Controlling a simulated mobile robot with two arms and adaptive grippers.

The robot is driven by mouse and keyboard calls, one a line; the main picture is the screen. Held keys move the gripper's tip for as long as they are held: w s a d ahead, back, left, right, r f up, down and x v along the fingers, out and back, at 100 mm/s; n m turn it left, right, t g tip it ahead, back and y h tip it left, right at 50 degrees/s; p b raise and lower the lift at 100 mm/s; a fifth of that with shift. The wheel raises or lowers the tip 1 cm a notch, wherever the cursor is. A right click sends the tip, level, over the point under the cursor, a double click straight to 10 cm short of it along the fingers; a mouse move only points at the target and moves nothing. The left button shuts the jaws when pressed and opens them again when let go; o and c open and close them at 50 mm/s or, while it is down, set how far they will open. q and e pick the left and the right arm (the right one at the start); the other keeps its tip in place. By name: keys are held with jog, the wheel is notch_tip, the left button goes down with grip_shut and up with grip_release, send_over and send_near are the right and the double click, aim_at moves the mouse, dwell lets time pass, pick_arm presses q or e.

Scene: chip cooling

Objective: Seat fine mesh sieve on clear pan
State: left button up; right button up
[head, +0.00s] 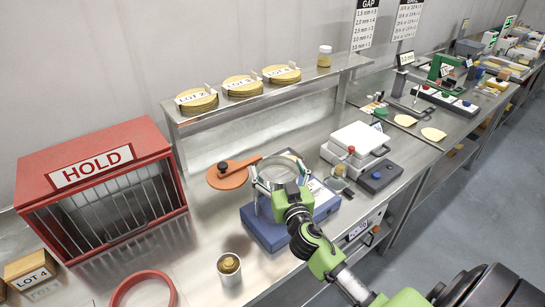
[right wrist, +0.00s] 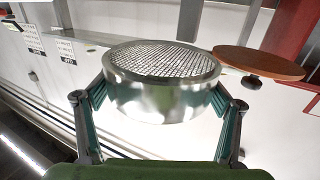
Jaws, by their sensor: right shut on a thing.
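The fine mesh sieve is a shiny metal ring with a wire mesh (right wrist: 165,62). It also shows in the head view (head: 280,179), above the blue machine (head: 262,230). My right gripper (right wrist: 160,95) is shut on the sieve, its two fingers pressing on opposite sides of the rim. In the head view the right gripper (head: 287,192) comes in from the lower right and partly covers the sieve. I cannot make out the clear pan; the sieve and gripper hide part of the machine's top. My left gripper is not in view.
An orange disc with a dark knob (head: 229,174) lies left of the sieve. A white-topped device (head: 356,143) stands to the right. A red HOLD cage (head: 100,190), a red ring (head: 143,289) and a metal cup (head: 229,270) are at left. A shelf (head: 300,83) runs behind.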

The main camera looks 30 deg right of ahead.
jog(key=shift+f, duration=0.1)
jog(key=shift+s+a+f+b, duration=0.15)
jog(key=shift+s+f+b, duration=0.2)
jog(key=shift+s+b, duration=0.25)
jog(key=shift+s+a+f+b, duration=0.15)
jog(key=shift+s+f+b, duration=0.25)
jog(key=shift+b, duration=0.25)
jog(key=f+b, duration=0.1)
jog(key=f, duration=0.1)
jog(key=w+f+b, duration=0.1)
jog(key=shift+d+f, duration=0.15)
jog(key=shift+f, duration=0.2)
jog(key=shift+s+f+b, duration=0.15)
jog(key=shift+s+b, duration=0.1)
jog(key=shift+b, duration=0.15)
jog(key=shift+w+f, duration=0.1)
jog(key=shift+w, duration=0.05)
jog(key=shift+b, duration=0.35)
jog(key=shift+f+b, duration=1)
jog(key=shift+b, duration=0.15)
dwell(0.6)
